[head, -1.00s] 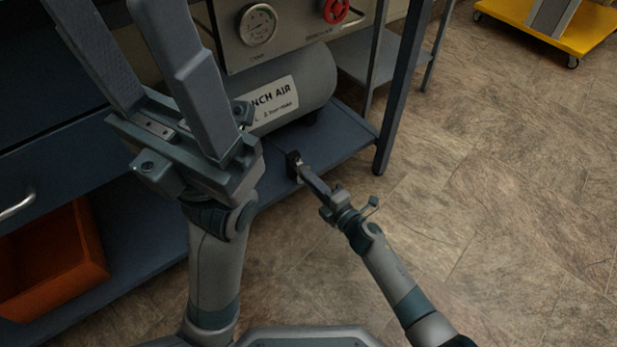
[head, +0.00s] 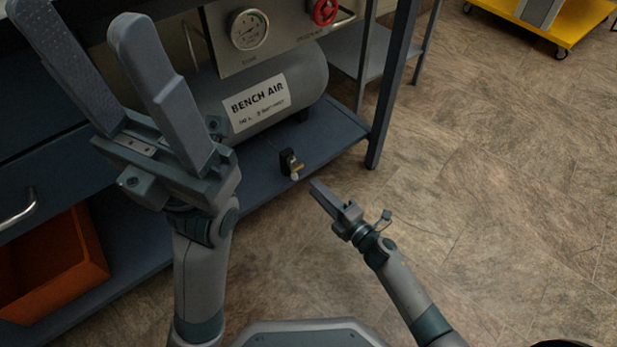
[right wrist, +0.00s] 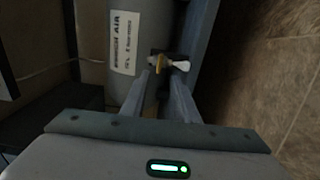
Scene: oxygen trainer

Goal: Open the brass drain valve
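The drain valve (head: 291,165) is a small dark block with a brass part and a pale handle end, below the front of the grey BENCH AIR tank (head: 290,86). In the right wrist view the brass part (right wrist: 159,63) and pale handle (right wrist: 180,66) show just beyond my fingertips. My right gripper (head: 314,185) is open and empty, a short way to the lower right of the valve and apart from it. Its fingers also show spread in the right wrist view (right wrist: 164,76). My left gripper (head: 75,20) is raised at the left, wide open and empty.
A blue shelf (head: 335,135) and its post (head: 388,90) stand around the tank. A gauge (head: 249,30) and a red knob (head: 324,10) sit on the panel above. An orange bin (head: 50,265) is at lower left. The floor at right is clear up to a yellow cart (head: 560,28).

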